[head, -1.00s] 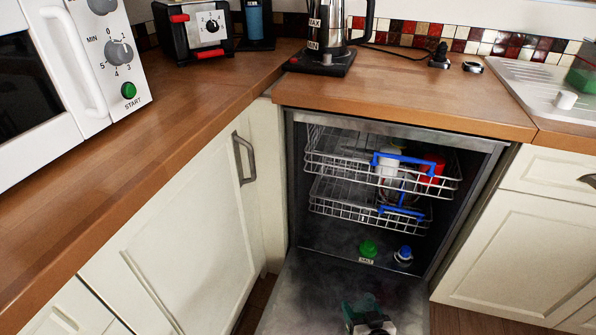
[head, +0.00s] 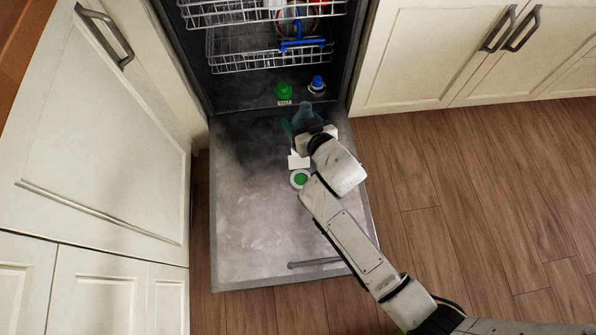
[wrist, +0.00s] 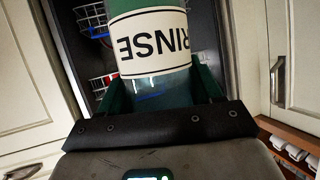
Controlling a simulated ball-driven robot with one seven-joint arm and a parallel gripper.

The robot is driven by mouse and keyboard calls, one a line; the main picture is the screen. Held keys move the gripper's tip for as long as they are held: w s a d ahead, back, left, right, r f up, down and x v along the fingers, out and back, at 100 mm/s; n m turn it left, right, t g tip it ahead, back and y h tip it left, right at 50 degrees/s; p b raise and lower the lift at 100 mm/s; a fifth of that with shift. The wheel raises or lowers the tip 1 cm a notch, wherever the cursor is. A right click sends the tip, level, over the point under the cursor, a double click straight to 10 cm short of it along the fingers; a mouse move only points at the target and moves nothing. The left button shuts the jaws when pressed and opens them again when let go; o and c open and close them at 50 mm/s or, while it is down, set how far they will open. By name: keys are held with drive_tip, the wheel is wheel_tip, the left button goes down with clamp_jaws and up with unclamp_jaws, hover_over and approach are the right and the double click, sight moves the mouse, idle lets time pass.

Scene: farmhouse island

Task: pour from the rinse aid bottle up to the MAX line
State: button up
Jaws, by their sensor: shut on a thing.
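My gripper (head: 306,126) is shut on the teal rinse aid bottle (head: 304,112) above the open dishwasher door (head: 250,225). In the wrist view, the bottle (wrist: 150,80) sits between the dark green fingers of my gripper (wrist: 163,92). Its white label reads RINSE with the letters upside down in that picture. Clear bluish bottle wall shows below the label. A round white piece with a green centre (head: 300,179) shows at the door beside my arm, with a white tag (head: 298,161) above it. I cannot make out a MAX line, the bottle's mouth or any flow.
A green cap with a SALT label (head: 283,90) and a blue-capped item (head: 317,84) stand on the dishwasher floor. A wire rack (head: 240,55) is above them. Cabinets flank the door at left (head: 100,150) and right (head: 400,60). Wooden floor (head: 470,200) is clear at right.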

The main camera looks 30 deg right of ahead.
sight(307, 117)
idle(0.6)
drive_tip(key=s+r, duration=0.3)
drive_tip(key=r, duration=0.1)
drive_tip(key=s+r+p, duration=0.1)
drive_tip(key=s+r, duration=0.2)
drive_tip(key=shift+s+r, duration=0.35)
drive_tip(key=r+p, duration=0.2)
drive_tip(key=p, duration=0.3)
drive_tip(key=shift+s+d+r, duration=0.1)
drive_tip(key=shift+d+r, duration=0.05)
drive_tip(key=shift+d, duration=0.05)
wheel_tip(307, 117, up, 6)
drive_tip(key=s+p, duration=0.1)
drive_tip(key=p, duration=1.2)
drive_tip(key=shift+s+a, duration=0.2)
drive_tip(key=shift+s, duration=0.2)
